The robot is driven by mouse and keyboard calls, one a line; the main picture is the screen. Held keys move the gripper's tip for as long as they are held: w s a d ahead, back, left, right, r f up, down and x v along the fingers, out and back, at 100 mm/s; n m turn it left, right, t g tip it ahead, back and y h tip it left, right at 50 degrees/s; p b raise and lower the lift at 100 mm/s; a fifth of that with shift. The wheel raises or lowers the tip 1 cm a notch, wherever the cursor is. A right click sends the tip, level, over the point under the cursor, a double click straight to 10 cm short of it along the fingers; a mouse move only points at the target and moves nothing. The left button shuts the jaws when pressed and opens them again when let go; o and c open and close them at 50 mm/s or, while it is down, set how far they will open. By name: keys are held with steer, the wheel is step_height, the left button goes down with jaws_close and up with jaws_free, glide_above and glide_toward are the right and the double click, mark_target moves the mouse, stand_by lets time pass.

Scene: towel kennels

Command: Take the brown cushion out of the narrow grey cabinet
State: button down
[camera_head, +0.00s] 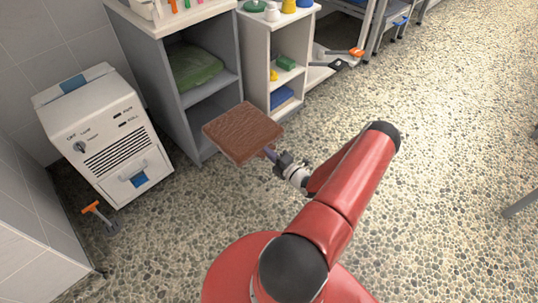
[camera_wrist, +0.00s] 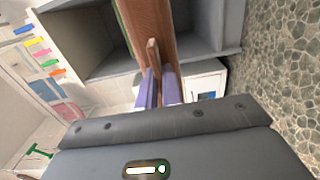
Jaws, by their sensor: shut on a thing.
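The brown cushion (camera_head: 243,131) is a flat square, held in the air in front of the narrow grey cabinet (camera_head: 198,105). My gripper (camera_head: 270,153) is shut on the cushion's near edge. In the wrist view the brown cushion (camera_wrist: 150,25) shows edge-on between the two purple fingers of my gripper (camera_wrist: 158,85). The grey cabinet (camera_wrist: 215,25) is behind it. The cabinet is open-fronted; a green folded cushion (camera_head: 193,66) lies on its upper shelf. The lower compartment is partly hidden by the brown cushion, and the part that shows looks empty.
A white box-like unit with vents (camera_head: 105,135) stands left of the cabinet. A white shelf unit (camera_head: 257,60) with small items stands on its right. An orange-handled tool (camera_head: 98,213) lies on the floor at left. The pebbled floor (camera_head: 440,120) to the right is clear.

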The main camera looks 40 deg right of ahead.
step_height(320, 180, up, 14)
steer(key=shift+s, duration=0.45)
stand_by(0.6)
